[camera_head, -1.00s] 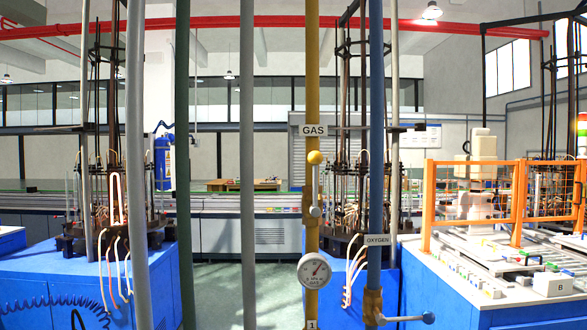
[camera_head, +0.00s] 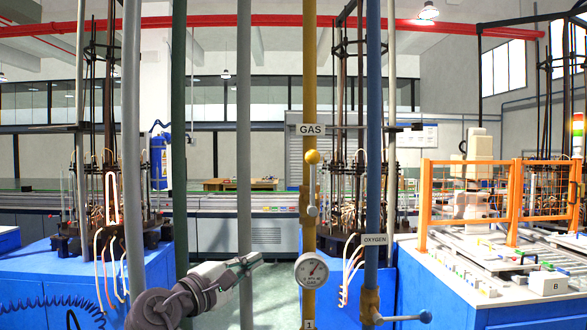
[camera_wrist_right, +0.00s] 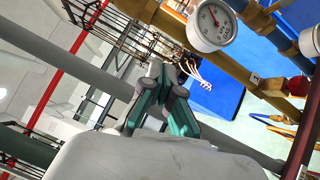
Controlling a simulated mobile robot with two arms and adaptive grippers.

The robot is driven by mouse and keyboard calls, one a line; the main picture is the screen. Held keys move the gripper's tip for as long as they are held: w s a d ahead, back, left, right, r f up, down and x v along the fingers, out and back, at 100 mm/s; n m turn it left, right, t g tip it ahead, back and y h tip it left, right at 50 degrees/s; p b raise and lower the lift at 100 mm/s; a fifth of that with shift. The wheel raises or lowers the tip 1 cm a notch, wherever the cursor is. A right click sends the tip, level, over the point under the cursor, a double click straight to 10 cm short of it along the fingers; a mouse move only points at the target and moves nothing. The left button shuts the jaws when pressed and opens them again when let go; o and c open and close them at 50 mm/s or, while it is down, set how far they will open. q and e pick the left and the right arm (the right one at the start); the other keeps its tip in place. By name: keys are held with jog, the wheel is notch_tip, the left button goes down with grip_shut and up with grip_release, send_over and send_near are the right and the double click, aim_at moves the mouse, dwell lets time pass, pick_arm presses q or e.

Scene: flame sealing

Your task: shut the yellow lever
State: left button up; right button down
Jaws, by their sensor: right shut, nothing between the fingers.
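The yellow lever (camera_head: 313,157) is a grey arm with a yellow ball at its upper end. It stands upright along the yellow gas pipe (camera_head: 310,80), its pivot at the valve below the ball. My right gripper (camera_head: 256,259) is in the lower middle of the head view, left of the gas pipe and lower than the lever. It looks apart from both. Its fingers are shut and empty, as the right wrist view also shows (camera_wrist_right: 165,72). I cannot make out the lever in the wrist view. My left gripper is not in view.
A round gauge (camera_head: 312,269) sits on the gas pipe below the lever. The blue oxygen pipe (camera_head: 374,150) stands to the right, with a blue-tipped lever (camera_head: 425,316) pointing right. Grey (camera_head: 244,150) and green (camera_head: 178,150) pipes stand left of the gas pipe.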

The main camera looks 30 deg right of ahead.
jog(key=s+a+r+g+h, duration=0.1)
jog(key=s+a+r+h, duration=0.1)
jog(key=r, duration=1.1)
jog(key=shift+s+a+r+m+g+h, duration=0.2)
jog(key=shift+a+m+g+h, duration=0.15)
jog(key=shift+a+h, duration=0.35)
jog(key=shift+d+r, duration=0.1)
jog(key=p, duration=0.6)
send_near(313, 183)
jog(key=w+d+r, duration=0.3)
jog(key=w+r, duration=0.3)
jog(key=s+d, duration=0.1)
jog(key=s+d+p, duration=0.1)
jog(key=shift+s+d+r, duration=0.2)
jog(key=shift+d+r, duration=0.05)
jog(key=shift+r, duration=0.05)
jog(key=shift+w, duration=0.1)
